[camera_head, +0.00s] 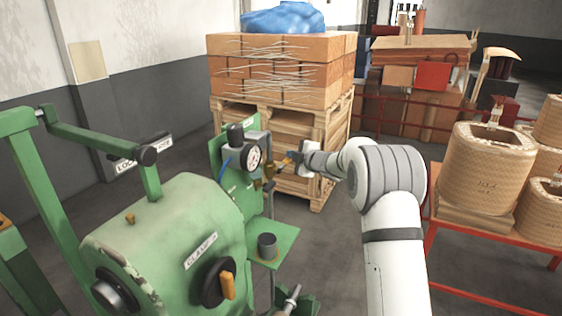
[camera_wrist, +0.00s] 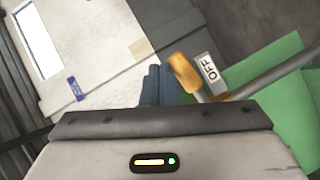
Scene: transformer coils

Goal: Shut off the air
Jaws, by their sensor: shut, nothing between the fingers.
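The air fittings are on the green machine's upright panel, with a round pressure gauge (camera_head: 253,158) and brass valve parts (camera_head: 268,173) beside it. In the wrist view a yellow-orange valve lever end (camera_wrist: 184,73) stands just right of my fingers, next to a white label reading OFF (camera_wrist: 208,74). My gripper (camera_head: 285,166) is at the valve, right of the gauge. Its blue-grey fingers (camera_wrist: 155,84) are shut together with nothing between them. The lever is beside the fingers; whether they touch I cannot tell. My wrist hides part of the valve.
The green machine (camera_head: 170,235) with a clamp knob (camera_head: 228,287) fills the left foreground. A wooden pallet stack (camera_head: 325,150) with boxes stands close behind my gripper. Wound coils (camera_head: 485,165) rest on a red-framed table at right. A small green shelf (camera_head: 285,235) lies below the valve.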

